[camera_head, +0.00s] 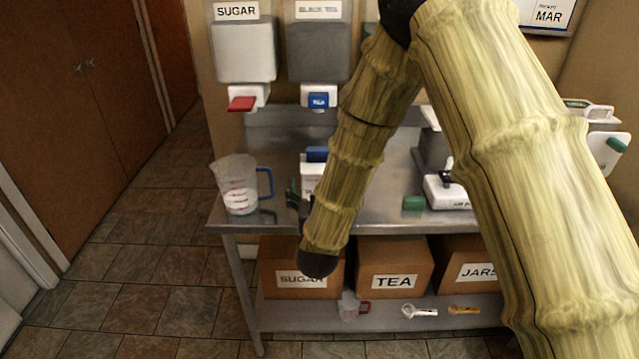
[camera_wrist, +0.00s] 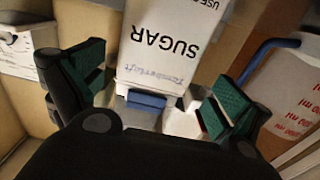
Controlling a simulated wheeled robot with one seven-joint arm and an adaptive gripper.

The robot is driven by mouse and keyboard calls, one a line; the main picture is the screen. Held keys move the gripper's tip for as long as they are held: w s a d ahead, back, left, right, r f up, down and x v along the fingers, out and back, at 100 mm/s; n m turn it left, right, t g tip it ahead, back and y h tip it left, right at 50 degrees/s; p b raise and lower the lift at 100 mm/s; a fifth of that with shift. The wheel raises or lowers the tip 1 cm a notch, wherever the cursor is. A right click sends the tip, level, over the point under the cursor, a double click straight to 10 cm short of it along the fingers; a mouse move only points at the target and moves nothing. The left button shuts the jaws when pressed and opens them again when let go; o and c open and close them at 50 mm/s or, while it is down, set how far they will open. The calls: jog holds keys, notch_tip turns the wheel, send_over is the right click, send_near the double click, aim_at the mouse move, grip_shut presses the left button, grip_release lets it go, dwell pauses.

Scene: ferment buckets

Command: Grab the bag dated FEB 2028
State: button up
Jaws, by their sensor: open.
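A white bag printed SUGAR (camera_wrist: 165,45) shows close up in the wrist view. A line beginning with "USE" is cut off at the picture's top edge, so I cannot read its date. In the head view a white bag with a blue top (camera_head: 312,172) stands on the steel table, partly hidden by my arm. My gripper (camera_wrist: 158,88) is open, its green-padded fingers apart to the left and right of the bag's lower part in the wrist view. In the head view my gripper (camera_head: 298,198) is beside the bag, mostly hidden by my arm.
A measuring jug (camera_head: 240,190) with a blue handle stands left of the bag, close to my gripper. The steel table (camera_head: 390,205) also holds a white device (camera_head: 447,192) and a green block (camera_head: 414,203). SUGAR (camera_head: 245,50) and BLACK TEA dispensers (camera_head: 318,55) hang behind. Boxes (camera_head: 395,265) sit below.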

jog(key=shift+w+d+f+p, duration=0.1)
jog(key=shift+w+p, duration=0.45)
jog(key=shift+w, duration=0.85)
jog(key=shift+w+d+p, duration=0.1)
jog(key=shift+w+p, duration=0.4)
jog(key=shift+w, duration=0.9)
jog(key=c, duration=0.9)
jog(key=shift+c, duration=1.1)
